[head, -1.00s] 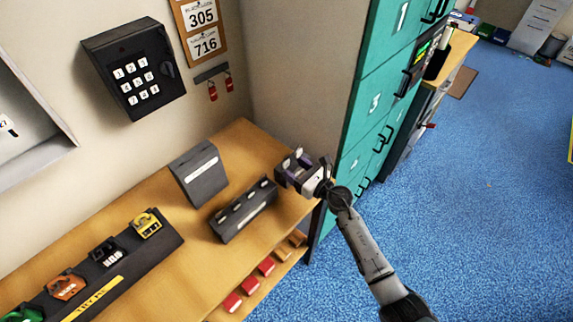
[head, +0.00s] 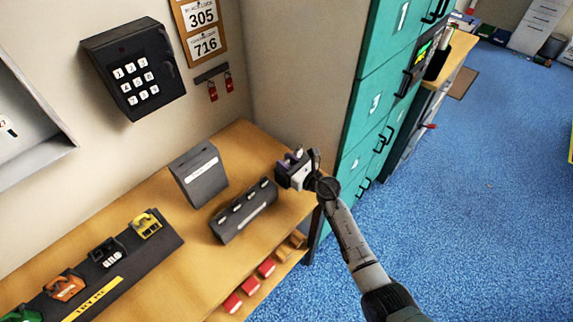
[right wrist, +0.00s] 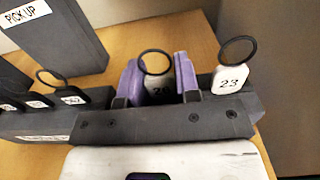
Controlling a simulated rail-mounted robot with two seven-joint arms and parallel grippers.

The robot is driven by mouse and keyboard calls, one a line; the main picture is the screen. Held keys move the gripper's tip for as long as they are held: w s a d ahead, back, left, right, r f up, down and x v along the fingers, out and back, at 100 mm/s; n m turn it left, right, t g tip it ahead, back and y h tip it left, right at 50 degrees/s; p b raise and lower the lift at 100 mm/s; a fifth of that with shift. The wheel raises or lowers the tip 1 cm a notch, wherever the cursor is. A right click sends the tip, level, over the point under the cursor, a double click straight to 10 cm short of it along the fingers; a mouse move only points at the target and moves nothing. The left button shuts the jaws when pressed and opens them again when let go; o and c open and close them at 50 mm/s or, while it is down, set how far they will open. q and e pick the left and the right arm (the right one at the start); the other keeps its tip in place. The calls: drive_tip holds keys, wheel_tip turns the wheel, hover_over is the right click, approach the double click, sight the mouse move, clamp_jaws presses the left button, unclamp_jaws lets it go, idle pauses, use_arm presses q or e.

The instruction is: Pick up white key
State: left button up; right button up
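A dark key rack (head: 246,213) stands on the wooden bench with several tags along its top. In the right wrist view, a white tag marked 23 (right wrist: 231,78) with a black ring stands right of my fingers. Another tag with a ring (right wrist: 160,88) stands between the purple finger pads; it looks pale grey in shadow and its number is partly hidden. Dark tags with white labels (right wrist: 70,97) stand to the left. My right gripper (head: 294,158) is at the rack's far right end, its fingers apart around the middle tag; contact is unclear. My left gripper is not in view.
A dark box (head: 199,177), labelled PICK UP in the right wrist view, stands behind the rack. A long tray of padlocks (head: 120,270) lies to the left. Teal lockers (head: 370,110) stand behind my right arm.

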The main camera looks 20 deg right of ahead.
drive_tip(key=c, duration=0.3)
drive_tip(key=shift+c, duration=0.2)
drive_tip(key=shift+r, duration=0.15)
drive_tip(key=shift+r, duration=0.2)
wheel_tip(320, 180, up, 4)
drive_tip(key=shift+f+p, duration=0.2)
drive_tip(key=shift+p, duration=0.7)
drive_tip(key=s+d+r+p, duration=0.2)
drive_tip(key=s+d+r, duration=0.4)
drive_tip(key=s+d, duration=0.2)
drive_tip(key=shift+d+r, duration=0.25)
drive_tip(key=shift+r, duration=0.1)
